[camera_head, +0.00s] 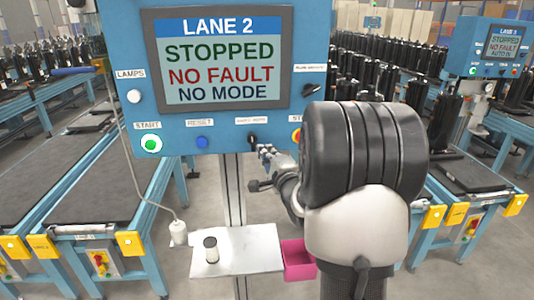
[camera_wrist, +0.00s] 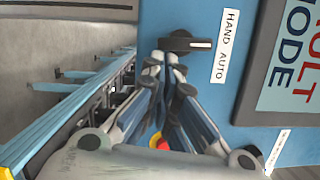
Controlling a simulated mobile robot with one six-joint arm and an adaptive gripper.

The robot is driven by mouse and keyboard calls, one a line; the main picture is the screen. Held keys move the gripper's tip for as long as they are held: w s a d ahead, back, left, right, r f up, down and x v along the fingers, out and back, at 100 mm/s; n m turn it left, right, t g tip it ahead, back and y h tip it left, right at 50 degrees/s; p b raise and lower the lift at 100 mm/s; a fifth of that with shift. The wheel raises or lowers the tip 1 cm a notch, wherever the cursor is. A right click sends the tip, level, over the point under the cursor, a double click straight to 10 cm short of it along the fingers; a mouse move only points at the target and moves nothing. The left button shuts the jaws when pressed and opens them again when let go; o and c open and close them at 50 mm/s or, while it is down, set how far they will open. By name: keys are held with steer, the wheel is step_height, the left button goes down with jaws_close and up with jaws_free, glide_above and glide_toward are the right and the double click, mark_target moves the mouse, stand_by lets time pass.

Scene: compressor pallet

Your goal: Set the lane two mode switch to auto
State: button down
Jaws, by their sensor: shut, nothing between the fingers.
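The lane two panel (camera_head: 180,60) is blue, and its screen (camera_head: 224,58) reads LANE 2, STOPPED, NO FAULT, NO MODE. The mode switch (camera_head: 252,137) is a small black knob on the panel's lower part. In the wrist view the mode switch (camera_wrist: 182,41) has a white mark pointing between the words on the HAND AUTO label (camera_wrist: 226,46). My gripper (camera_head: 265,150) is shut and empty just below the knob. In the wrist view my gripper's tips (camera_wrist: 165,57) are together beside the knob; I cannot tell whether they touch it.
A lit green START button (camera_head: 151,144) and blue RESET button (camera_head: 202,142) lie left of the switch. A red-and-yellow stop button (camera_head: 297,135) is close on its right, partly behind my arm. A shelf (camera_head: 250,245) and pink bin (camera_head: 298,258) are below.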

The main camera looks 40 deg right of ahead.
steer(key=shift+w+a+f+m+t+h+b, duration=0.15)
steer(key=shift+a+f+m+h+b, duration=0.1)
steer(key=shift+m+b, duration=0.5)
steer(key=shift+w+a+f+m+t+h+b, duration=0.2)
steer(key=shift+m+b, duration=0.35)
steer(key=shift+m, duration=0.45)
steer(key=shift+a+f+m+t+h+b, duration=0.15)
steer(key=shift+f+m+b, duration=0.15)
steer(key=shift+m+b, duration=0.45)
steer(key=shift+w+a+b, duration=0.1)
steer(key=shift+a+b, duration=0.05)
steer(key=shift+b, duration=0.15)
stand_by(0.7)
steer(key=shift+f, duration=0.2)
